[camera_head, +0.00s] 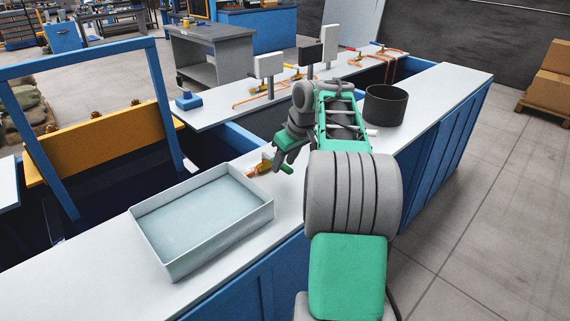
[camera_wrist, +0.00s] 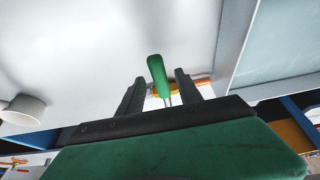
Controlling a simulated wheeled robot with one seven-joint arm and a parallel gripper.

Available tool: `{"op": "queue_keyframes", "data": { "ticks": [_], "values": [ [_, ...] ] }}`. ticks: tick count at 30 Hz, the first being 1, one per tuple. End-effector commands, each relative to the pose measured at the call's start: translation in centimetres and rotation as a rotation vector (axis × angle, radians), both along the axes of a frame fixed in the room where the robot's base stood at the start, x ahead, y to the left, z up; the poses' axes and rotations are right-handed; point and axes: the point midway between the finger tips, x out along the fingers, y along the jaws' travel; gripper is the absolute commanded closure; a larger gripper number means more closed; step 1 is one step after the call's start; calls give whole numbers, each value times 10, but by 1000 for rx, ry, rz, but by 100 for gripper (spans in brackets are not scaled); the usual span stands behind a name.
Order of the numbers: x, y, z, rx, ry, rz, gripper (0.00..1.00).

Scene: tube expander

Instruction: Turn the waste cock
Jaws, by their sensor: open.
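The waste cock has a green handle (camera_head: 287,168) and an orange-yellow body (camera_head: 261,166). It sits on the white bench top beside the tray's far right corner. In the wrist view the green handle (camera_wrist: 156,70) stands between the two dark fingers, with a gap on each side. Part of the orange body (camera_wrist: 190,85) shows behind the fingers, and the rest is hidden by my gripper. My gripper (camera_head: 281,158) is open at the cock, its fingers on either side of the handle. I cannot tell whether a finger touches it.
A shallow grey tray (camera_head: 160,250) stands close to the cock on the left. A dark round bin (camera_head: 385,105) stands on the bench farther right. Upright posts with boxes (camera_head: 268,66) stand behind on a second bench strip. The bench (camera_head: 440,92) is clear at its far right end.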

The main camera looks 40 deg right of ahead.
Motion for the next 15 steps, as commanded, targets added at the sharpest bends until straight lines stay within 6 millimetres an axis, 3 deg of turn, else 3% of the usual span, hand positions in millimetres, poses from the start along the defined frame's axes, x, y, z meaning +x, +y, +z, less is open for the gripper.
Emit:
{"op": "queue_keyframes", "data": {
  "ticks": [6, 15],
  "values": [
    [0, 0, 0, 0, 0, 0, 60],
    [0, 0, 0, 0, 0, 0, 84]
  ]
}}
